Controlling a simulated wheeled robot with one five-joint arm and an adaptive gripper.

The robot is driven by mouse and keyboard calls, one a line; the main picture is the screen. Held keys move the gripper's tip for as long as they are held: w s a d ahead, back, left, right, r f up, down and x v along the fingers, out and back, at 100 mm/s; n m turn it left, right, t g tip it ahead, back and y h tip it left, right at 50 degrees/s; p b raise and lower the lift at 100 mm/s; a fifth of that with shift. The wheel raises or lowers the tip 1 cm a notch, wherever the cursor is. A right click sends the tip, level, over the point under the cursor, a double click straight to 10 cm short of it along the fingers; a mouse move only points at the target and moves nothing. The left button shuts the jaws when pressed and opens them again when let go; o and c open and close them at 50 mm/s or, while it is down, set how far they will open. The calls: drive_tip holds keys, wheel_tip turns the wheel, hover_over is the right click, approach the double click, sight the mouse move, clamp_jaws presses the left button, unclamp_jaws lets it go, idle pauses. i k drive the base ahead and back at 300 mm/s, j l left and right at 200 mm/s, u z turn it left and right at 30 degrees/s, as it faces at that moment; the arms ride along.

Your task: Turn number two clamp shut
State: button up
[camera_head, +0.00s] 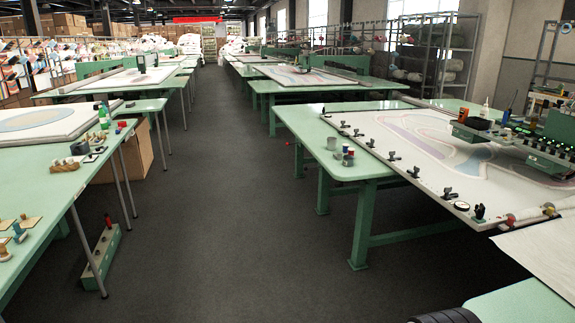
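A row of several small black clamps runs along the near left edge of the tufting frame (430,180) on the green table at right. One clamp (449,193) sits near the front corner, and another clamp (413,172) is farther back along the edge. More clamps, such as this one (391,156), follow toward the far end. No numbers can be read, so I cannot tell which is number two. The clamps are too small to tell whether they are open or shut. My gripper is not in view.
A wide dark aisle floor (230,220) is clear between the table rows. A grey cup (332,143) and small pots (347,158) stand on the right green table (300,125). A green toolbox (101,257) lies on the floor by the left table (45,205).

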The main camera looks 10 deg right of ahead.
sight(416, 170)
drive_tip(key=i+z, duration=0.15)
drive_tip(key=i, duration=0.65)
drive_tip(key=i+j+z, duration=0.15)
drive_tip(key=i, duration=0.65)
drive_tip(key=i+l+u, duration=0.15)
drive_tip(key=i, duration=0.3)
drive_tip(key=i+l+u, duration=0.15)
drive_tip(key=i, duration=0.25)
drive_tip(key=i+l+u, duration=0.35)
drive_tip(key=l+u, duration=0.15)
drive_tip(key=l, duration=0.2)
drive_tip(key=i+l+u, duration=0.1)
drive_tip(key=l+u, duration=0.15)
drive_tip(key=l, duration=0.15)
drive_tip(key=i+l+u, duration=0.1)
drive_tip(key=l+u, duration=0.15)
drive_tip(key=l, duration=0.2)
drive_tip(key=l+u, duration=0.25)
drive_tip(key=l, duration=0.15)
drive_tip(key=i, duration=0.05)
